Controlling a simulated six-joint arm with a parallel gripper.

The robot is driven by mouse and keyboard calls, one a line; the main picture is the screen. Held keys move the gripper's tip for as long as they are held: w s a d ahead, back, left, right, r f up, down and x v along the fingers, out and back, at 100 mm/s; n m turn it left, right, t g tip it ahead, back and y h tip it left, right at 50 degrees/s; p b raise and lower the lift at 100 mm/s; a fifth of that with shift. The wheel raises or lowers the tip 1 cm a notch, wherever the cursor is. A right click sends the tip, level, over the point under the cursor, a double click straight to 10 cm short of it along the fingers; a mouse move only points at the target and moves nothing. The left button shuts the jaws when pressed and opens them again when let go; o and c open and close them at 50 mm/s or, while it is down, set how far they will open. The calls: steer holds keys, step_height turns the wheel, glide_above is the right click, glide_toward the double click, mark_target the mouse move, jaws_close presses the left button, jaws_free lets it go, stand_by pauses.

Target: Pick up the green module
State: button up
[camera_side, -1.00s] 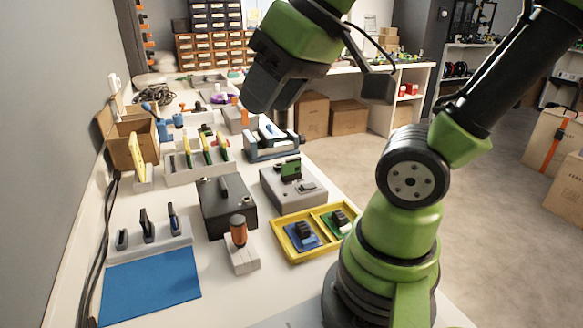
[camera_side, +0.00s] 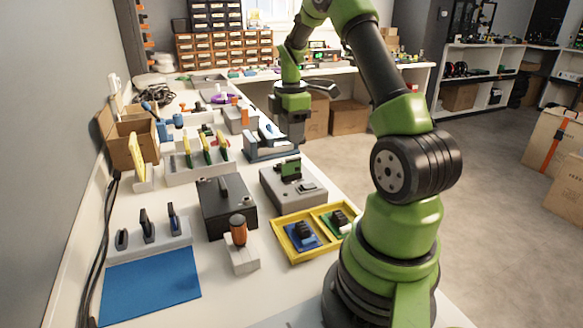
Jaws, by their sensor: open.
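A green module (camera_side: 348,229) with a dark block on top lies in the right compartment of the yellow tray (camera_side: 293,259). Part of it is hidden by my arm's base. A blue module (camera_side: 296,244), also with a dark block, lies in the left compartment. Another green piece (camera_side: 290,171) stands upright in the grey fixture (camera_side: 283,198) behind the tray. My gripper (camera_side: 294,139) points down beyond the fixture, near the table's far right edge, well above and apart from the tray. It is open; its small fingers are hard to make out.
A black box (camera_side: 227,215) and an orange-handled tool (camera_side: 238,232) in a pale block stand left of the tray. A blue mat (camera_side: 151,285), tool holders and a cardboard box (camera_side: 127,149) fill the left side.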

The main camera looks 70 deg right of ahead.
mark_target(291, 159)
step_height(291, 159, down, 8)
steer(key=shift+f, duration=0.1)
stand_by(0.4)
steer(key=shift+c, duration=0.4)
jaws_close()
